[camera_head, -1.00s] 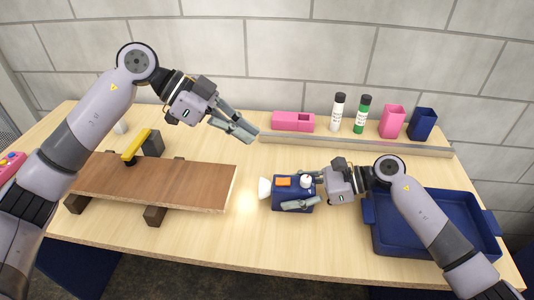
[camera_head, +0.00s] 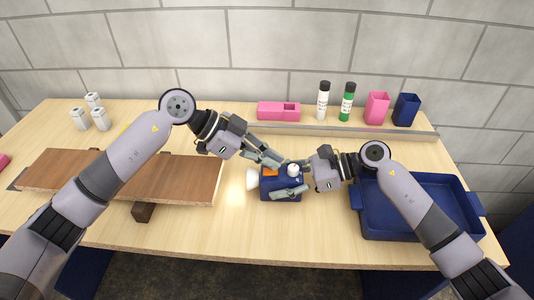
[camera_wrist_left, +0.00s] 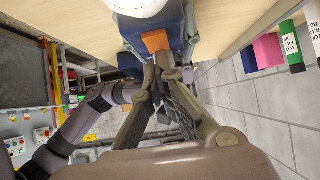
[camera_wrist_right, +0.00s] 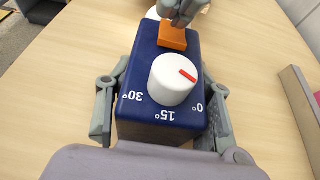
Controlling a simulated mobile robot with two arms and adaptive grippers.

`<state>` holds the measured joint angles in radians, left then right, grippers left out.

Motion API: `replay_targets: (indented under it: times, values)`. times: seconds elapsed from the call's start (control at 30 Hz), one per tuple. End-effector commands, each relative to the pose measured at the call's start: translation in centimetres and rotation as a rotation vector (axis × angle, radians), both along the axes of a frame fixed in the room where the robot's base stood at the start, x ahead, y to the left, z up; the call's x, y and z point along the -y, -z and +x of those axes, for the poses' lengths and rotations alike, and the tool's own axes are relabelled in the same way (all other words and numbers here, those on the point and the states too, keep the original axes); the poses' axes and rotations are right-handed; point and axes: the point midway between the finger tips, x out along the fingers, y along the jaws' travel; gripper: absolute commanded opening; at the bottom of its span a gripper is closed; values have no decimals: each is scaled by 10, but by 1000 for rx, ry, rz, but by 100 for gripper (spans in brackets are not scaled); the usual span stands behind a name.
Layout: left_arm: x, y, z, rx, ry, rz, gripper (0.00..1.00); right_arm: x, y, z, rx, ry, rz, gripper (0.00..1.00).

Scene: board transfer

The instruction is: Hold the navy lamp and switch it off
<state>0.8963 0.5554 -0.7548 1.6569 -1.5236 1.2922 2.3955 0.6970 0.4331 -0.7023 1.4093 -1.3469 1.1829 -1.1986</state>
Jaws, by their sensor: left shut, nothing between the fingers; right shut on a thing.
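The navy lamp (camera_head: 269,187) stands on the table with its white head (camera_head: 252,180) toward the left, and a bright glow shows on the table there. In the right wrist view it has an orange switch (camera_wrist_right: 172,36) and a white dial (camera_wrist_right: 171,82) with a red mark. My right gripper (camera_wrist_right: 162,112) is shut on the lamp body, one finger along each side. My left gripper (camera_head: 276,162) is shut and empty, its fingertips at the orange switch. The left wrist view shows the switch (camera_wrist_left: 155,40) right at the tips; whether they press it I cannot tell.
A brown board (camera_head: 185,180) lies on supports at left. A blue tray (camera_head: 440,184) is at right. At the back are a pink block (camera_head: 278,110), two bottles, a pink cup (camera_head: 377,106) and a navy cup (camera_head: 405,109), behind a low rail (camera_head: 340,130).

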Motion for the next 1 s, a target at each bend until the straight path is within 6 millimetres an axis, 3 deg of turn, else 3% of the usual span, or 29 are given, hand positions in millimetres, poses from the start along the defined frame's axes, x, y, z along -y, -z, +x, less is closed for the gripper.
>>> replay_targets:
  times: [0.57,1.0]
  values:
    - [3,7,0,-1,0,2,0,0,0,0,0,0,0,13]
    - [-14,10,-1,-4,-2,6,0,0,0,0,0,0,0,13]
